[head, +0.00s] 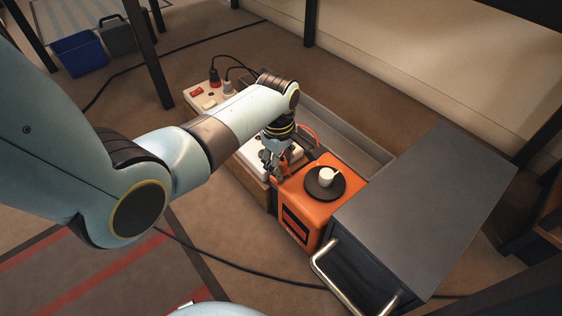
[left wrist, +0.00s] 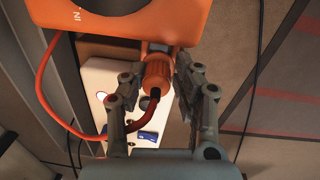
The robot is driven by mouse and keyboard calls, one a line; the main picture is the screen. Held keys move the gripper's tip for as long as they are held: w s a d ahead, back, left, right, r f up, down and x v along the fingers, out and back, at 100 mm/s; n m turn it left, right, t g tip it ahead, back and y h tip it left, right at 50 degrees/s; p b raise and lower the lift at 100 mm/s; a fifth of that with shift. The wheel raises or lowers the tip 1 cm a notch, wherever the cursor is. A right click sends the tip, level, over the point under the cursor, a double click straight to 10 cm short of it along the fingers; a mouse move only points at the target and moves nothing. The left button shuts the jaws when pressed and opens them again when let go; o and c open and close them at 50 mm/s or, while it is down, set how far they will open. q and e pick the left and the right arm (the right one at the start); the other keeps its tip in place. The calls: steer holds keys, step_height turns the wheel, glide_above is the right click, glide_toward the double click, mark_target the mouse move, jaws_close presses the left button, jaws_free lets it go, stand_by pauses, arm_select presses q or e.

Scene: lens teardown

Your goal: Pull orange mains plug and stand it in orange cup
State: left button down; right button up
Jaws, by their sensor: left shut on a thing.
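The orange mains plug (left wrist: 157,74) shows in the left wrist view, with a dark cord end toward the camera. My left gripper (head: 277,172) is shut on it, with one finger on each side (left wrist: 159,80). A white socket strip (left wrist: 98,78) lies below the plug; I cannot tell whether the plug is seated in it. No orange cup can be made out. My right gripper is not in view.
A dark cabinet (head: 430,200) with a metal handle stands right of the orange box. A grey tray (head: 345,135) lies behind. An orange-red cable (left wrist: 42,85) loops beside the plug.

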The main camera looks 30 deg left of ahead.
arm_select(q)
steer(key=shift+f, duration=0.1)
steer(key=c, duration=0.9)
jaws_free()
